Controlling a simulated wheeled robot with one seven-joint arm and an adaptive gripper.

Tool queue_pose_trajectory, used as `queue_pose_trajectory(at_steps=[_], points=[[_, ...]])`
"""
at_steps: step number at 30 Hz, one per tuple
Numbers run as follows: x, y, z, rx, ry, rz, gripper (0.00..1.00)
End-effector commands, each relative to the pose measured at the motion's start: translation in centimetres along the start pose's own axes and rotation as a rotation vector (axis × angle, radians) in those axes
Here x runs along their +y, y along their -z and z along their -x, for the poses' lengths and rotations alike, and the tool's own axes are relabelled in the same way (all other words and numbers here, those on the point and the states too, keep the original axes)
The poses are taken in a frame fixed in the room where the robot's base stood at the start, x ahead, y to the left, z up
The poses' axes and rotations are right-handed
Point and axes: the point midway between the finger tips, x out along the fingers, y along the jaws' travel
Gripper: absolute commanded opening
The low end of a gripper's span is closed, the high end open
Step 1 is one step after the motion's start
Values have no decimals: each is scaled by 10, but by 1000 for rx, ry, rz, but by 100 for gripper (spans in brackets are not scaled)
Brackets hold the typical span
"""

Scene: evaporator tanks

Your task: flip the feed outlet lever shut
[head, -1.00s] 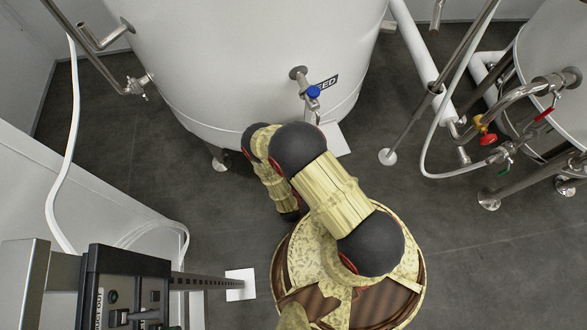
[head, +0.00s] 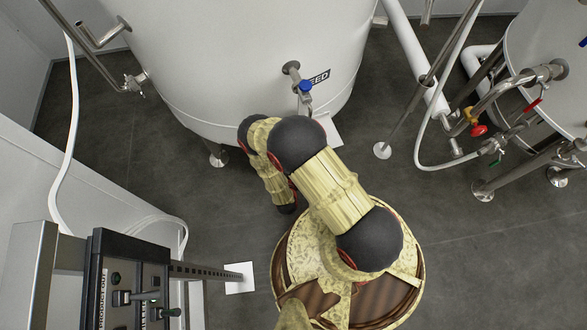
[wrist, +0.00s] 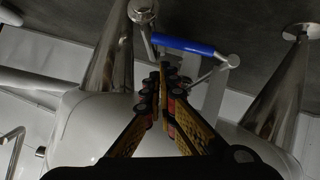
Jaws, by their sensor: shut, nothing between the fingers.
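The feed outlet lever has a blue handle (head: 305,86) on a metal outlet pipe (head: 292,69) at the front of the white feed tank (head: 215,60). A label (head: 319,76) beside it is partly covered by the pipe. In the wrist view the blue lever (wrist: 185,45) lies nearly level across the upper middle, sloping slightly down to the right. My gripper (wrist: 163,72) is shut and empty, its fingertips just below the lever in the picture. I cannot tell whether they touch it. In the head view my arm hides the gripper.
Metal tank legs (wrist: 110,60) flank the lever in the wrist view. Right of the feed tank stand white and metal pipes, a red valve handle (head: 479,131) and another tank (head: 550,45). A control panel (head: 130,285) is at lower left. Grey floor is clear at lower right.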

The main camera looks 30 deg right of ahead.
Motion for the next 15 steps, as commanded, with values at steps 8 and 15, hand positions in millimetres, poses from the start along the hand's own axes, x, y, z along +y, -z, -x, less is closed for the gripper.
queue_pose_trajectory(at_steps=[8, 15], points=[[7, 8, 46, 0, 4, 4, 0], [13, 7, 84, 0, 3, 2, 0]])
